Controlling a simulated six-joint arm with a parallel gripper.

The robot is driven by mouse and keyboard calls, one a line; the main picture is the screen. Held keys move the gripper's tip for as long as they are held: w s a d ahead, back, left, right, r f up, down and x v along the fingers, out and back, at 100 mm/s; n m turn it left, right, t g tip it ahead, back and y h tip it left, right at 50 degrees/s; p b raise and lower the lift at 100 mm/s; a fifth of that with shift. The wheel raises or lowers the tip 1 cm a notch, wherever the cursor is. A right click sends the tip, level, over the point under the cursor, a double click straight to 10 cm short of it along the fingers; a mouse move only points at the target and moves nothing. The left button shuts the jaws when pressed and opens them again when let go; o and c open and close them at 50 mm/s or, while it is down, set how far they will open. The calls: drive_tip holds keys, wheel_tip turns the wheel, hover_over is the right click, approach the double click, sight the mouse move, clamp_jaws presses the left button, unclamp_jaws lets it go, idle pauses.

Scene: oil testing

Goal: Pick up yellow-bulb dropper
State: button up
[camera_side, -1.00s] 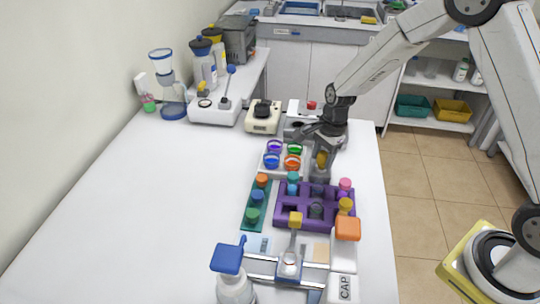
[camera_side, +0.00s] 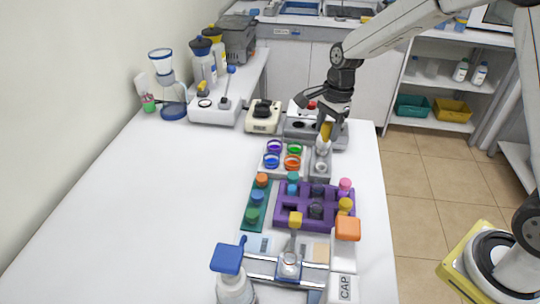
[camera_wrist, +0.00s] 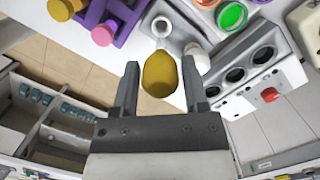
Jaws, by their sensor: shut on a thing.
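The dropper's yellow bulb (camera_side: 326,131) shows in the side view, with its pale lower part hanging below it. My gripper (camera_side: 324,118) is shut on the bulb and holds the dropper above a small grey holder (camera_side: 320,166). In the wrist view the yellow bulb (camera_wrist: 159,74) sits between the two dark fingers of my gripper (camera_wrist: 159,82). The dropper's tip is hard to make out, so I cannot tell whether it is fully clear of the holder.
A tray of coloured cups (camera_side: 273,161) stands left of the holder. A purple rack (camera_side: 283,213) with several capped vials is in front. A grey device (camera_side: 300,128) stands behind. The table's left side (camera_side: 150,200) is clear.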

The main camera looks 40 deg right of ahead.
drive_tip(key=shift+r, duration=0.4)
idle(0.3)
drive_tip(key=w+a+f, duration=0.3)
drive_tip(key=w+a, duration=0.5)
drive_tip(key=w, duration=0.3)
drive_tip(key=shift+w+a, duration=0.2)
drive_tip(key=shift+w, duration=0.05)
drive_tip(key=shift+f, duration=0.2)
drive_tip(key=shift+f, duration=0.5)
drive_tip(key=shift+o, duration=1)
clamp_jaws()
